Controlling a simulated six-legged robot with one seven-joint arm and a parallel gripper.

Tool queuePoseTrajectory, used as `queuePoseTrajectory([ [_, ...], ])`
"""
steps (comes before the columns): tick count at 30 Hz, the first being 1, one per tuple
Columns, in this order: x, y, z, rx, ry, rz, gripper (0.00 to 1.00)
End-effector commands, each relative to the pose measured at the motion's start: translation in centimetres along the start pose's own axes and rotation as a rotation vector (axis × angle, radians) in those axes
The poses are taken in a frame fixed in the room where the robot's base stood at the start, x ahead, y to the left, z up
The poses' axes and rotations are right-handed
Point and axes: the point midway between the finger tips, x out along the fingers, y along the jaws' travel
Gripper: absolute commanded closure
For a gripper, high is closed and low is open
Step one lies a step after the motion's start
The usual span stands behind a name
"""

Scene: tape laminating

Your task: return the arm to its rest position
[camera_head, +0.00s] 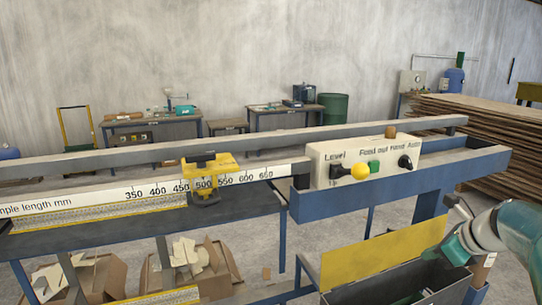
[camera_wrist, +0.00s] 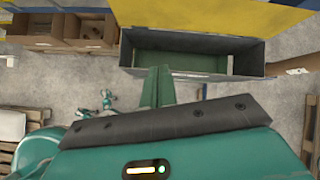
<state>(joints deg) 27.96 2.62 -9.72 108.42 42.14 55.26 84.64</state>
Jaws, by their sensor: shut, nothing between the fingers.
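My gripper (camera_wrist: 158,88) shows in the wrist view with its two green fingers together and nothing between them. It points toward an open grey bin (camera_wrist: 190,53) with a yellow panel (camera_wrist: 190,12) beyond it. In the head view my teal arm comes in from the right edge, and my gripper (camera_head: 450,248) is over the right part of the open bin (camera_head: 385,290), beside the yellow panel (camera_head: 385,252). I cannot tell how far above the bin it is.
A blue bench carries a ruler (camera_head: 90,197), a yellow slider (camera_head: 207,178) and a control box (camera_head: 365,160) with a yellow knob (camera_head: 359,171). Cardboard boxes (camera_head: 205,270) with scraps stand below. Stacked boards (camera_head: 490,135) stand at right. Bare floor shows between.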

Motion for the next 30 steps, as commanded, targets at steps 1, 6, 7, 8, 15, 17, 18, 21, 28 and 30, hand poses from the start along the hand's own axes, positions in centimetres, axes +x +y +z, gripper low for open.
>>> queuePoseTrajectory([
  [1, -0.2, 1.2, 0.6, -0.07, 0.007, 0.007, 1.0],
  [6, -0.7, 5.7, 2.1, -0.363, 0.039, 0.041, 1.0],
  [7, -0.8, 6.6, 2.4, -0.428, 0.046, 0.047, 1.0],
  [8, -0.9, 7.7, 2.6, -0.496, 0.052, 0.056, 1.0],
  [15, -2.7, 17.9, 3.0, -1.24, 0.116, 0.134, 1.0],
  [17, -3.2, 20.4, 2.6, -1.448, 0.133, 0.156, 1.0],
  [18, -3.5, 21.9, 2.2, -1.588, 0.145, 0.171, 1.0],
  [21, -4.2, 25.3, 0.9, -1.929, 0.177, 0.207, 1.0],
  [28, -5.0, 29.3, -1.6, -2.46, 0.242, 0.27, 1.0],
  [30, -5.0, 29.7, -1.9, -2.519, 0.252, 0.278, 1.0],
])
